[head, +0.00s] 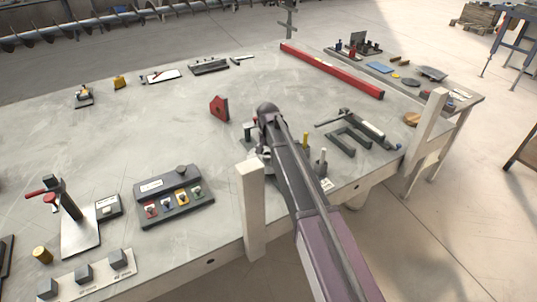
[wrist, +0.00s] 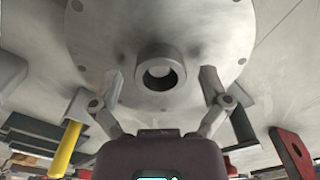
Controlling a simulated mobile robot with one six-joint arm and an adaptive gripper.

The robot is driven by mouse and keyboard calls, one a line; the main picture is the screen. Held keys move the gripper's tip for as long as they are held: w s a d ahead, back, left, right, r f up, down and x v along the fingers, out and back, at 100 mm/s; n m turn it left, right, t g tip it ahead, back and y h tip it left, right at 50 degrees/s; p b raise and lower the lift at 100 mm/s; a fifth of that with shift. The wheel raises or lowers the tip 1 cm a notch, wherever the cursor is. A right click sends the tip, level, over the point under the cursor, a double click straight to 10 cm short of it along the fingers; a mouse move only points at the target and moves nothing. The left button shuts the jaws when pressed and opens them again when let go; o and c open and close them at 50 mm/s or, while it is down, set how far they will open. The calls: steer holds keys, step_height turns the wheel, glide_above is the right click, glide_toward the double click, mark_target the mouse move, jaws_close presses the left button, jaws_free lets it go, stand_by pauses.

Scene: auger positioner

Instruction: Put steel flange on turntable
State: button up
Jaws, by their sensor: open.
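A round grey steel disc (wrist: 110,35) with small holes near its rim and a raised hollow hub (wrist: 160,75) fills the top of the wrist view; it looks like the steel flange. My gripper (wrist: 163,78) is open, with one finger on each side of the hub. Whether the fingers touch the hub I cannot tell. In the head view my arm hides most of this spot, and only bits of grey metal show beside it. I cannot make out the turntable as a separate thing beneath the disc.
A red block (head: 219,108) stands left of my arm; it also shows in the wrist view (wrist: 292,150). A yellow post (wrist: 65,150) is close to the disc. A button panel (head: 172,196) and a grey bracket (head: 348,141) lie nearby. The table's middle left is clear.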

steer(key=shift+r, duration=0.15)
step_height(320, 180, up, 12)
steer(key=p, duration=1.2)
stand_by(0.8)
steer(key=s+d+n, duration=0.2)
steer(key=s+d, duration=2.1)
steer(key=s, duration=0.3)
steer(key=shift+d, duration=0.15)
steer(key=shift+s, duration=0.1)
